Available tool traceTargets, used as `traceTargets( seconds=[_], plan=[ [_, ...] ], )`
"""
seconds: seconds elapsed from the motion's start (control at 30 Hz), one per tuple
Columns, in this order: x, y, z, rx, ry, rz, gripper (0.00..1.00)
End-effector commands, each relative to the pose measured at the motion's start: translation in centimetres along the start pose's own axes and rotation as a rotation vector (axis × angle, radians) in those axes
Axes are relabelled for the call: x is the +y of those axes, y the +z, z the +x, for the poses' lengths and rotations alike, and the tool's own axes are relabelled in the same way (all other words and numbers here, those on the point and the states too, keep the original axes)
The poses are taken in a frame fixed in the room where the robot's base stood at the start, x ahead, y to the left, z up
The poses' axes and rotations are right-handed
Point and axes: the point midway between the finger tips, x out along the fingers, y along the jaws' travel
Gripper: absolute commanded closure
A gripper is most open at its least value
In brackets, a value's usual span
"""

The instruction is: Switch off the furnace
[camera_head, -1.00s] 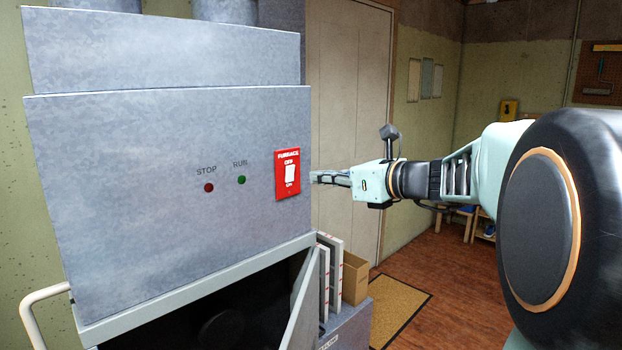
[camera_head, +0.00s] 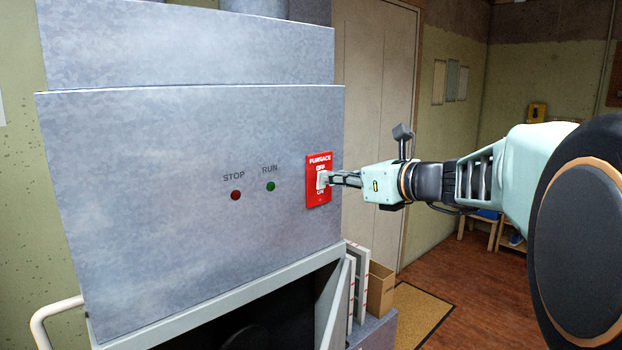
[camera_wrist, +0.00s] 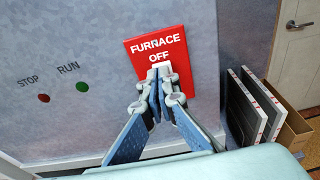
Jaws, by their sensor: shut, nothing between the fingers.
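The grey metal furnace (camera_head: 190,220) fills the left of the head view. On its front, at the right, is a red switch plate (camera_head: 319,192) marked FURNACE, OFF above and ON below. It also shows in the wrist view (camera_wrist: 144,50). A white rocker switch (camera_head: 321,180) sits in its middle, mostly hidden by my fingers. My gripper (camera_head: 331,178) is shut and empty, with its fingertips at the rocker; I cannot tell whether they touch it. In the wrist view, my gripper (camera_wrist: 157,92) covers the plate's lower part. The rocker's position is unclear.
A red STOP light (camera_head: 236,195) and a green RUN light (camera_head: 270,186) sit left of the plate. White-framed filters (camera_head: 358,285) and a cardboard box (camera_head: 380,290) stand right of the furnace's open lower section. A closed door (camera_head: 375,120) is behind.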

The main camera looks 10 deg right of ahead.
Motion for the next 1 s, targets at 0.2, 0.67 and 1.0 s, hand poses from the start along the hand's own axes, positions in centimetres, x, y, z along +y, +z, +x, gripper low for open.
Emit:
traceTargets(
  seconds=[0.2, 0.67, 1.0],
  plan=[
    [0.0, 0.3, 0.1, 0.012, 0.001, 0.001, 1.00],
    [0.0, 0.5, 0.8, 0.088, 0.000, 0.001, 1.00],
    [-0.2, 0.7, 0.6, 0.087, 0.001, 0.001, 1.00]
  ],
)
